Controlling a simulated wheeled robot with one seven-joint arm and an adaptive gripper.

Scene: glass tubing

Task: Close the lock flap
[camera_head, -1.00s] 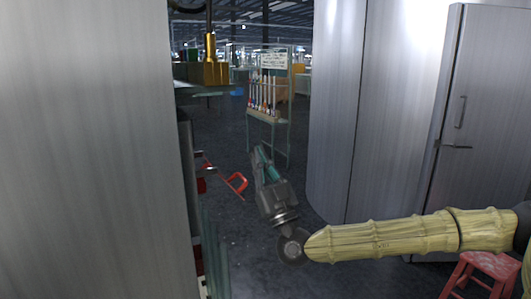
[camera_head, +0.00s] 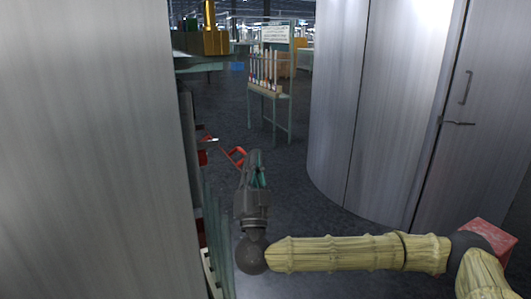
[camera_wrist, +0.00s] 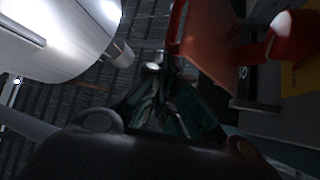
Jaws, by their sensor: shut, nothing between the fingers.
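A red, frame-shaped hinged part (camera_head: 236,155), which may be the lock flap, sticks out from the left-hand structure in the head view. In the wrist view a large red panel (camera_wrist: 208,45) fills the upper right, close to my gripper. My gripper (camera_head: 255,158) is shut and empty, with its fingers pointing away from me, just right of the red part. In the wrist view the gripper's tips (camera_wrist: 168,75) are dark and lie just left of and below the red panel. I cannot tell whether they touch it.
A large grey metal wall (camera_head: 85,150) fills the left. A curved metal cabinet (camera_head: 375,110) with a handled door stands at right. A red stool (camera_head: 487,236) stands behind my arm. A rack of tubes (camera_head: 268,88) is further back. The floor between is clear.

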